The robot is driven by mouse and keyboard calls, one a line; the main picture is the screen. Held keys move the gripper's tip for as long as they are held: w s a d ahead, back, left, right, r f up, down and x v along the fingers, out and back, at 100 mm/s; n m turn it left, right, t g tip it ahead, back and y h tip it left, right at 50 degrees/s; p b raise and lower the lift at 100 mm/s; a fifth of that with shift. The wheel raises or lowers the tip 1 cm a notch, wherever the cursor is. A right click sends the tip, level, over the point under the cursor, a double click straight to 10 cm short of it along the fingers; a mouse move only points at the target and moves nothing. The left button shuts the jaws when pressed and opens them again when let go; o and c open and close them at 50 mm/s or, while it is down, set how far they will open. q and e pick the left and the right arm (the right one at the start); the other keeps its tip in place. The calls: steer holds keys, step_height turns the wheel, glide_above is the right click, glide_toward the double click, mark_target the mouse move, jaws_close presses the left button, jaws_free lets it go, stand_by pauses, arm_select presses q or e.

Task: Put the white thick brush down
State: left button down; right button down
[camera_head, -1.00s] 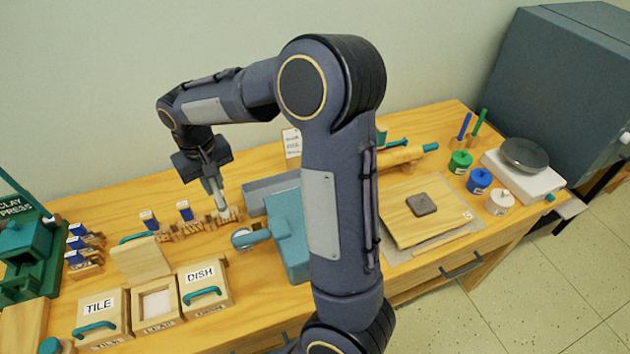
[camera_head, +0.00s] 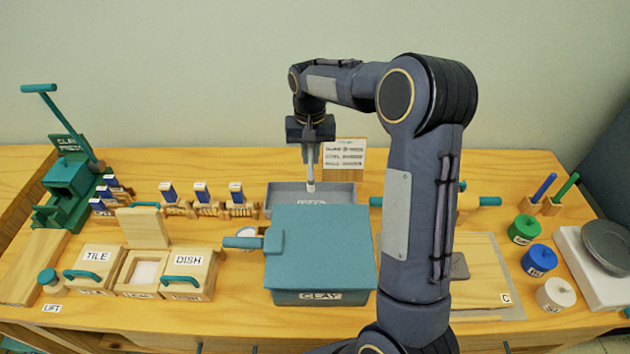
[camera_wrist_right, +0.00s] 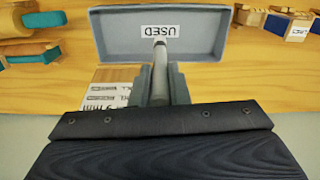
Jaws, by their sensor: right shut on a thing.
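The brush is over the grey tray (camera_head: 284,198) at the back of the table, behind the teal CLAY box. In the right wrist view the brush (camera_wrist_right: 159,62) points at the tray (camera_wrist_right: 112,45), whose label reads USED. Its tip overlaps the label there; I cannot tell whether it touches the tray floor. The tray looks empty otherwise. My left gripper is not in view.
The teal CLAY box (camera_head: 320,262) stands in front of the tray. A sign card (camera_head: 343,158) stands behind it. A rolling pin (camera_head: 480,201) lies to the right, beyond my arm.

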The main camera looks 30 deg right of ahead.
mark_target(311, 179)
steer(key=shift+f, duration=3.05)
steer(key=shift+f, duration=0.15)
steer(key=c, duration=1.4)
jaws_free()
